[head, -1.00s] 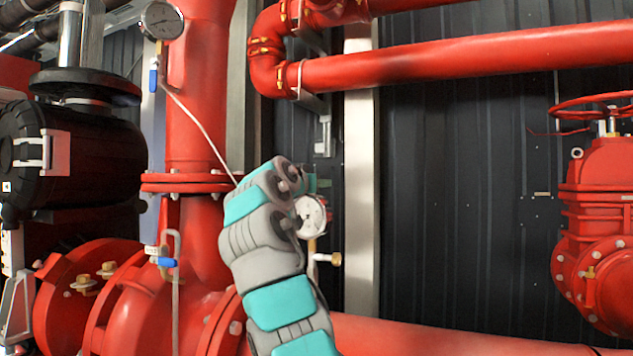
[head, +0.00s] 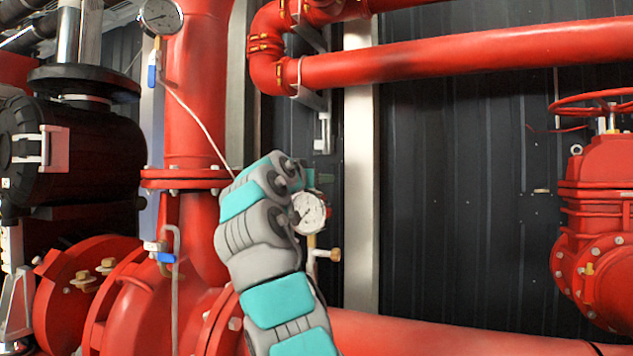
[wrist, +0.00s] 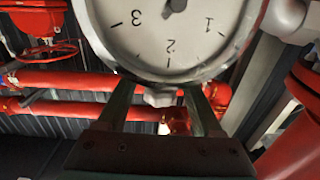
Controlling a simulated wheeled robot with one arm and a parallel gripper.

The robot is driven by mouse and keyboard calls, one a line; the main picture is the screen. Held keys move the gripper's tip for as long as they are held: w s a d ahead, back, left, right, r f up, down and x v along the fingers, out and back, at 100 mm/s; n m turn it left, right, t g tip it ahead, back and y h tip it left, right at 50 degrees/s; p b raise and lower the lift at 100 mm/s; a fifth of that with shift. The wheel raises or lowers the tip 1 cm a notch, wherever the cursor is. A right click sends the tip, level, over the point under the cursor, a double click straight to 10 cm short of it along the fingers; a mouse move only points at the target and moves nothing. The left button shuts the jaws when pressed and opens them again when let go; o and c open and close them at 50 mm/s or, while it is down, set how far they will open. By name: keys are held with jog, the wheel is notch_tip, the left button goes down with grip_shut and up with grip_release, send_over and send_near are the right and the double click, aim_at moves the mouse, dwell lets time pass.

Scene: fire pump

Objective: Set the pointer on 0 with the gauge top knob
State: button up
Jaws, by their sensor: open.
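The small white-faced gauge (head: 308,213) is right of my arm's wrist in the head view, its left edge close to the arm. In the wrist view the gauge (wrist: 170,40) appears upside down at the top, showing 3, 2 and 1. Its dark hub is at the frame's top edge; most of the pointer is cut off, so its reading cannot be told. The grey top knob (wrist: 160,97) is on the rim. My gripper (wrist: 158,93) is open, with one finger on each side of the knob; contact cannot be told. In the head view, my arm mostly hides the gripper.
A brass valve fitting (head: 328,254) is below the gauge. A large red vertical pipe (head: 200,100) stands left of my arm, with another gauge (head: 160,16) at upper left. A grey post (head: 361,180) is close behind on the right. Dark wall space is open further right.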

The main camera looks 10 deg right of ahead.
jog(key=b+v, duration=0.2)
jog(key=v, duration=0.5)
dwell(0.3)
